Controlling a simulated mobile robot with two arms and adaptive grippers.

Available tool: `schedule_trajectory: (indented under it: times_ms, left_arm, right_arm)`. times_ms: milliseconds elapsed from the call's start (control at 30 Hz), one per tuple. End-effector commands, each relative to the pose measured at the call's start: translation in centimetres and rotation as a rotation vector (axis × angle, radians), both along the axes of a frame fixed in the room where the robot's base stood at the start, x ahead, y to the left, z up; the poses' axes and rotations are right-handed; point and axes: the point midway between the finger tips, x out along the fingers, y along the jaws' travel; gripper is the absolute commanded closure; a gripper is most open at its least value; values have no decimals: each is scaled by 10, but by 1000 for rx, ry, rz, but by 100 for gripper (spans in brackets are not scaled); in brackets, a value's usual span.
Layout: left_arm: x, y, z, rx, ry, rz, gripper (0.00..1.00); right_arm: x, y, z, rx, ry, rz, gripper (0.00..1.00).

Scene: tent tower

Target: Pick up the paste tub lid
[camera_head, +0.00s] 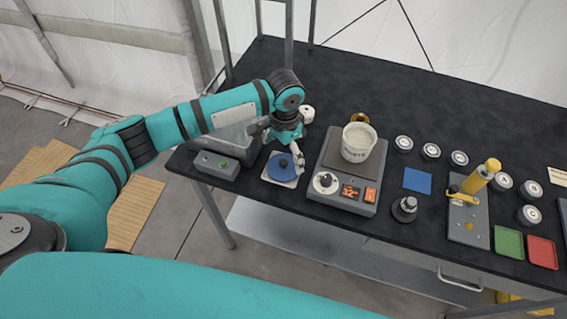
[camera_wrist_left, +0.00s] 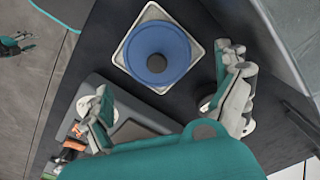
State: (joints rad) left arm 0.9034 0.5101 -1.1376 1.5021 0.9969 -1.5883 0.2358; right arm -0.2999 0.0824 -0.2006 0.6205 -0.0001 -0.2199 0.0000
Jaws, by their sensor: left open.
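The paste tub lid (camera_head: 281,167) is a blue disc with a dark round knob. It lies on a white square tray (camera_head: 292,184) near the front left of the black bench. In the left wrist view the lid (camera_wrist_left: 140,55) and the tray's rim (camera_wrist_left: 122,48) show fully. My left gripper (camera_head: 281,145) is open and empty, above and just behind the lid. In the wrist view its two fingers (camera_wrist_left: 166,85) are spread apart, with the lid beyond their tips. The white paste tub (camera_head: 358,143) stands open on the hot plate. My right gripper is not in view.
The hot plate (camera_head: 347,188) stands close to the right of the tray. Several round tins and a yellow-handled press (camera_head: 472,205) stand farther right.

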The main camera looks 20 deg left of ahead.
Motion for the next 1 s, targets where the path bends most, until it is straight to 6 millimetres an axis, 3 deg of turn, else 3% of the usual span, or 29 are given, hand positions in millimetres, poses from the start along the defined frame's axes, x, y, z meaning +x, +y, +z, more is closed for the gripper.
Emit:
schedule_trajectory:
  times_ms: [100,233,533,800,1000]
  left_arm:
    - [-4,0,-16,3,4,0,0]
    - [-4,-1,-35,2,4,-1,0]
    - [-3,0,-42,1,0,-1,0]
    - [-3,0,-42,1,1,-1,33]
    - [-3,0,-42,1,1,-1,34]
  right_arm:
    - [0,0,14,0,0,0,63]
    - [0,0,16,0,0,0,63]
    - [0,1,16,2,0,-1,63]
    - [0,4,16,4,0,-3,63]
    - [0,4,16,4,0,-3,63]
